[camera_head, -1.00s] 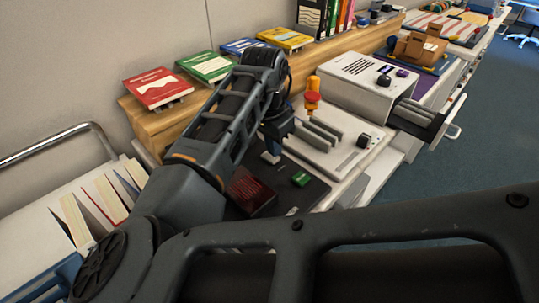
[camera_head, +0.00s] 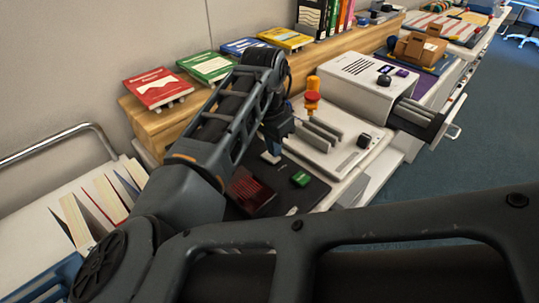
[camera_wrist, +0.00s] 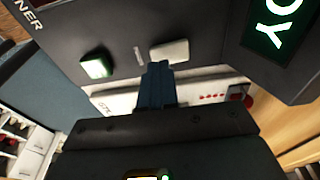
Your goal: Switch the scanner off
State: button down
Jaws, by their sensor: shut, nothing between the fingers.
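The scanner is a dark panel (camera_head: 312,192) with a red-lit window (camera_head: 250,190) and a green button (camera_head: 300,179). My gripper (camera_wrist: 157,68) is shut and empty. Its tips are right at the lower edge of the pale button, to the right of the green one. I cannot tell whether they touch it. In the head view my gripper (camera_head: 272,148) is over the panel's far side, partly hidden by my arm.
A white box (camera_head: 365,80) is farther back. Books (camera_head: 158,88) stand on a wooden shelf along the wall.

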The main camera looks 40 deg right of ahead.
jog(key=shift+f+b, duration=0.45)
jog(key=shift+f, duration=0.35)
dwell(0.4)
jog(key=shift+r+p, duration=3.05)
jog(key=shift+r, duration=0.45)
